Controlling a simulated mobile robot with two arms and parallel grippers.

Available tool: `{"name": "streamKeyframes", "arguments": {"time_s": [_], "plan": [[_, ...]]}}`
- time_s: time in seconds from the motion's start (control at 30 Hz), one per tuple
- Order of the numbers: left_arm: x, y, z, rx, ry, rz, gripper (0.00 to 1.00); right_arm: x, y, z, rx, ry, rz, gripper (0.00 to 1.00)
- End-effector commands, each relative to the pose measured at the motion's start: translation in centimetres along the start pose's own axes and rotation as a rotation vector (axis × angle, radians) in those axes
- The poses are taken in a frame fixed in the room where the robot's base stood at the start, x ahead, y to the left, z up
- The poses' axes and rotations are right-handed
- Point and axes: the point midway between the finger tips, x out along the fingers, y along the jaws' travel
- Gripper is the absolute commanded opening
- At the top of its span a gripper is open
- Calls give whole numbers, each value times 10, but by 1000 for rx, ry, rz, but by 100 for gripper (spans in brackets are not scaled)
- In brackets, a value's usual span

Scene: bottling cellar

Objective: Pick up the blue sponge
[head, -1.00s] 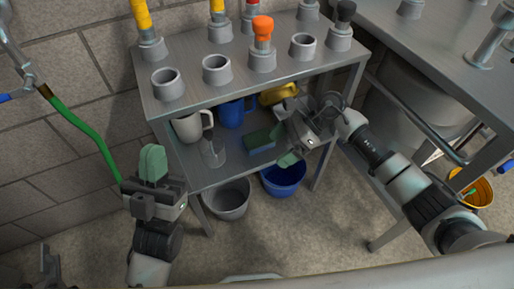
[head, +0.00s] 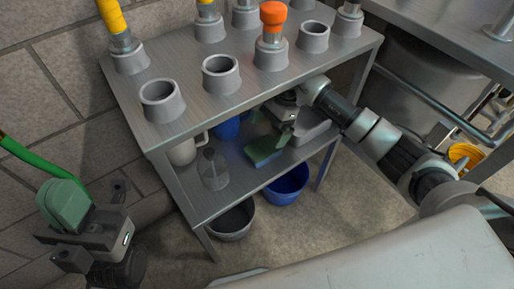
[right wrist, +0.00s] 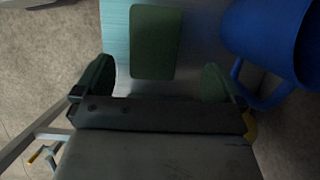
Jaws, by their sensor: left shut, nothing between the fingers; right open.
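The sponge (head: 265,151) lies on the lower shelf (head: 235,192) of the metal rack. Its top is green and its side looks blue. In the right wrist view its green top (right wrist: 155,42) lies just ahead of and between my open fingers. My right gripper (right wrist: 157,80) is open and empty. In the head view my right gripper (head: 286,132) reaches under the top shelf, close beside the sponge, partly hidden by the rack edge. My left gripper (head: 64,206) is shut and empty, away to the left of the rack.
A white mug (head: 183,151) and a clear bottle (head: 213,171) stand left on the lower shelf. The top shelf (head: 197,118) hangs above. Blue (head: 287,185) and grey (head: 233,220) buckets stand below.

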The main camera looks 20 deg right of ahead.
Motion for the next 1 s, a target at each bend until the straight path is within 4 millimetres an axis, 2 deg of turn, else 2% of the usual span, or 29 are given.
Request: {"name": "streamKeyframes", "arguments": {"time_s": [0.03, 0.17, 0.33, 0.5, 1.0], "plan": [[-4, 0, 1, 0, 0, 0, 0, 9, 0, -1, 1, -2, 1, 99], [-8, 0, 2, 0, 0, 0, 0, 18, 1, -2, 1, -3, -1, 99], [-18, 0, 5, 1, 6, 3, 0, 42, 6, -5, 2, -5, 2, 99], [-12, -1, 8, 5, 34, 13, 0, 63, 6, -5, 1, -5, 0, 99], [-10, -1, 9, 5, 39, 17, 0, 66, 6, -6, 1, -2, -1, 99]]}}
